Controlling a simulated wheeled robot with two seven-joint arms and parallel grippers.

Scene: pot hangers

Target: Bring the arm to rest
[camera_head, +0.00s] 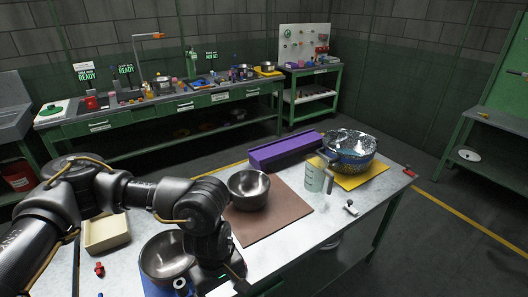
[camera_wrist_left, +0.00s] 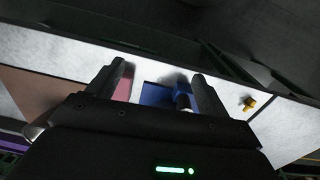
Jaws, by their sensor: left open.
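My left arm reaches in from the left in the head view and bends down over the front of the workbench (camera_head: 275,240). Its wrist is at the bottom, beside a steel bowl (camera_head: 160,255) on a blue mat; the fingertips cannot be made out there. In the left wrist view my left gripper (camera_wrist_left: 158,80) is open, its two fingers apart with nothing held between them. Beyond the fingers, part of the blue mat (camera_wrist_left: 155,95) and a pinkish patch (camera_wrist_left: 124,90) show. My right gripper is in neither view.
A second steel bowl (camera_head: 249,190) stands on a brown mat (camera_head: 275,222). A pale cup (camera_head: 315,181), a purple block (camera_head: 285,151) and a shiny pot (camera_head: 350,153) on a yellow mat (camera_head: 362,181) stand further right. A cream tray (camera_head: 106,233) lies left, under my arm.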

